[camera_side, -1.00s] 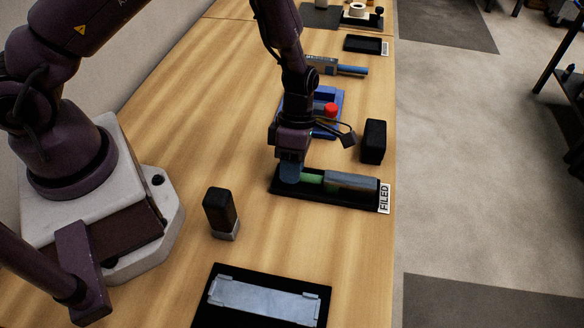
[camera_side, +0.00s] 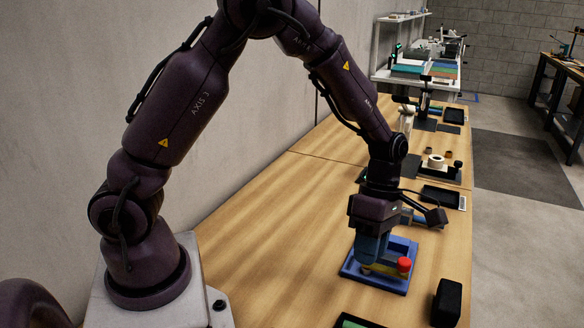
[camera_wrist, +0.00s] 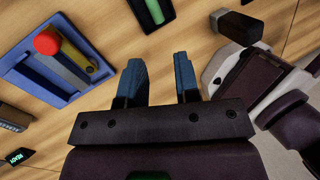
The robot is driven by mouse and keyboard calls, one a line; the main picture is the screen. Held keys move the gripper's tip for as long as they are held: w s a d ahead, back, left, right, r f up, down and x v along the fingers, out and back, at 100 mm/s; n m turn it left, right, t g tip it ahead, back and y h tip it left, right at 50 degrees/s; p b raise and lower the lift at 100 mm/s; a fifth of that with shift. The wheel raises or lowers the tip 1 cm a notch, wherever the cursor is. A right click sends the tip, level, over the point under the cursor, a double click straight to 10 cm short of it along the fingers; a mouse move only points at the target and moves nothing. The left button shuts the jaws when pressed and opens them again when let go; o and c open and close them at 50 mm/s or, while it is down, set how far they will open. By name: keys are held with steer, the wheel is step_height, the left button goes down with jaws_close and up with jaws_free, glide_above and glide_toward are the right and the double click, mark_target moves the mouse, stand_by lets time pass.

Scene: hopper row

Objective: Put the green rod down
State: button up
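The green rod (camera_wrist: 155,11) lies in a black tray (camera_wrist: 166,16) at the top edge of the wrist view, cut off by the frame. In the side view a sliver of green (camera_side: 350,323) shows in the black tray at the bottom edge. My gripper (camera_wrist: 158,62) is open, with bare table between its two blue fingers and nothing held. It is away from the green rod. In the side view my gripper (camera_side: 370,258) appears in front of or above the blue fixture, and its height over it is hard to judge.
A blue fixture (camera_wrist: 28,75) with slots and a red knob (camera_wrist: 47,42) lies left in the wrist view. A black block (camera_side: 447,303) stands near the table's right edge. A dark block with a pale base (camera_wrist: 238,27) stands near my base.

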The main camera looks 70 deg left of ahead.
steer(key=s+a+r+m+t+y, duration=0.1)
steer(key=s+r+m+t, duration=0.3)
steer(key=s+r+m, duration=0.4)
steer(key=s+a+r+m+t+y, duration=0.2)
steer(key=s+a+r+m+t, duration=0.2)
steer(key=s+r+m, duration=0.3)
steer(key=shift+s+r+m, duration=0.35)
steer(key=shift+r+m, duration=1.7)
steer(key=shift+m, duration=2.75)
